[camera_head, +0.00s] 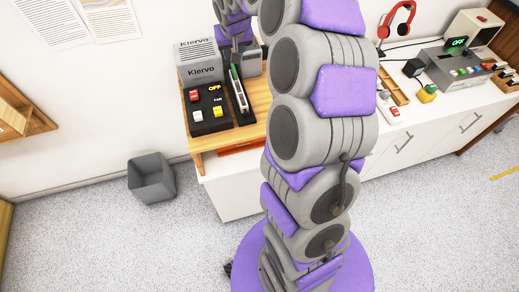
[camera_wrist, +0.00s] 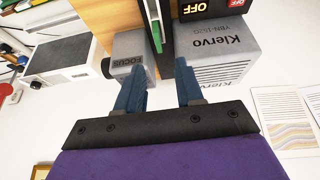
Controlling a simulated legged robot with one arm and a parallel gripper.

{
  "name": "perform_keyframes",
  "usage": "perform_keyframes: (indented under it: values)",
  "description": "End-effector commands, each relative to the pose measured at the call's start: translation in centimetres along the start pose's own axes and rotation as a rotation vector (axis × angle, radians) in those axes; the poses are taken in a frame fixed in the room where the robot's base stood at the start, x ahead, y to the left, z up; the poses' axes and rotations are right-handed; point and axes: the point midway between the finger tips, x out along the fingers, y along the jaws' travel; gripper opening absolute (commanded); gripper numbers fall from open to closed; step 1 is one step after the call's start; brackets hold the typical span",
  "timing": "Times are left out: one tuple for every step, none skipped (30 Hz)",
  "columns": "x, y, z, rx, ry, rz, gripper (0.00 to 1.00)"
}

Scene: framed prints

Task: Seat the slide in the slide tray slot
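A narrow dark slide tray (camera_head: 241,108) with a pale and green strip along it lies on the wooden top, right of a black button panel. In the wrist view, part of the tray (camera_wrist: 168,28) and its green and white strip show at the top, beyond my fingertips. My gripper (camera_wrist: 159,66) has its two blue fingers apart, with nothing seen between them. In the head view it is at the top, by the grey Klervo projector, partly hidden by my arm. I cannot make out a separate slide or an empty slot.
The Klervo projector (camera_head: 199,62) stands behind the button panel (camera_head: 208,112), which reads OFF and FAN. A grey FOCUS block (camera_wrist: 133,66) is close beside one finger. Red headphones (camera_head: 397,20) and a grey device (camera_head: 452,65) sit to the right. A grey bin (camera_head: 151,178) stands on open floor.

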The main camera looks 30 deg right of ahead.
Motion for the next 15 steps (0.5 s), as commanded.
perform_keyframes:
  values:
    - [-0.7, -0.6, 0.7, -0.012, -0.009, -0.006, 0.37]
    - [-1.3, -1.1, 1.3, -0.022, -0.018, -0.010, 0.37]
    - [-2.2, -1.8, 2.5, -0.038, -0.034, -0.018, 0.37]
    - [-2.9, -2.4, 3.6, -0.051, -0.051, -0.025, 0.37]
    - [-3.6, -3.0, 4.7, -0.066, -0.070, -0.030, 0.37]
    - [-4.9, -3.7, 6.3, -0.086, -0.090, -0.038, 0.37]
    - [-5.7, -4.3, 7.7, -0.103, -0.109, -0.041, 0.37]
    - [-6.4, -4.8, 9.2, -0.119, -0.132, -0.045, 0.37]
    - [-7.6, -5.3, 11.0, -0.138, -0.157, -0.049, 0.37]
    - [-8.3, -5.6, 12.6, -0.151, -0.180, -0.052, 0.37]
    - [-8.9, -5.9, 14.1, -0.166, -0.201, -0.052, 0.37]
    - [-10.0, -6.2, 15.9, -0.183, -0.224, -0.054, 0.37]
    - [-10.6, -6.4, 17.4, -0.196, -0.246, -0.055, 0.37]
    - [-11.2, -6.5, 19.0, -0.206, -0.270, -0.055, 0.37]
    - [-12.1, -6.5, 21.1, -0.220, -0.297, -0.055, 0.37]
